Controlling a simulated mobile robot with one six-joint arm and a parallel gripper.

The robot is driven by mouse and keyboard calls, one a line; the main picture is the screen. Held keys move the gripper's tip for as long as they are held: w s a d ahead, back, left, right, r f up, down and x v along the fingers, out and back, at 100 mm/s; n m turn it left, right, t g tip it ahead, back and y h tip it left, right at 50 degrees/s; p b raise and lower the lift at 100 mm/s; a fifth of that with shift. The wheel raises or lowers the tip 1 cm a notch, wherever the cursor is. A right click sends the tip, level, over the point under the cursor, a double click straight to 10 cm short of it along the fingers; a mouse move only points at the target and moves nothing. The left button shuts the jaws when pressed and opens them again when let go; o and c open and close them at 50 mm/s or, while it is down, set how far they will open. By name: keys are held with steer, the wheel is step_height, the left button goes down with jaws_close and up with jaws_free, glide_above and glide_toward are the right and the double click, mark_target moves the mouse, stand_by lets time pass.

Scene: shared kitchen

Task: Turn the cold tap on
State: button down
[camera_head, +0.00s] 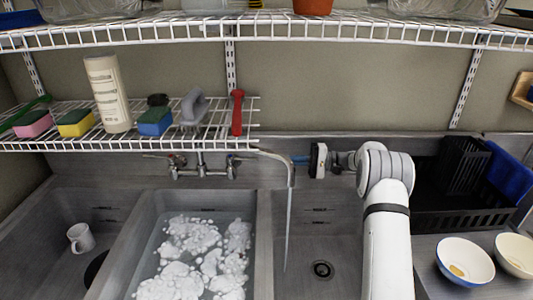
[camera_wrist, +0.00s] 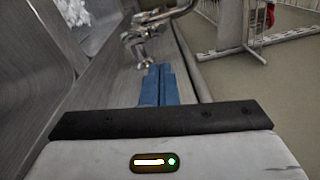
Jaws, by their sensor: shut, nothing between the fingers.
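The wall-mounted tap (camera_head: 201,165) is in the head view, behind the middle sink basin, with one lever handle at each side. The right handle (camera_head: 233,160) shows a bluish mark; the left handle (camera_head: 160,156) points outward to the left. The spout (camera_head: 291,178) swings right, and a thin stream of water falls from its end into the right basin. My gripper (camera_head: 296,159) is shut and empty, right of the tap, just behind the spout, pointing left. In the wrist view its blue fingers (camera_wrist: 158,72) are together, with the metal tap (camera_wrist: 143,42) ahead, apart from them.
A wire shelf (camera_head: 215,143) with sponges, a bottle, a brush and a red-handled tool hangs above the tap. The middle basin holds foamy water (camera_head: 200,250). A mug (camera_head: 80,238) lies in the left basin. A black dish rack (camera_head: 460,190) and bowls (camera_head: 465,262) stand at right.

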steer(key=a+p, duration=0.2)
steer(key=a, duration=0.7)
steer(key=shift+w+a+r, duration=0.2)
steer(key=shift+a+r, duration=0.05)
steer(key=shift+a, duration=0.15)
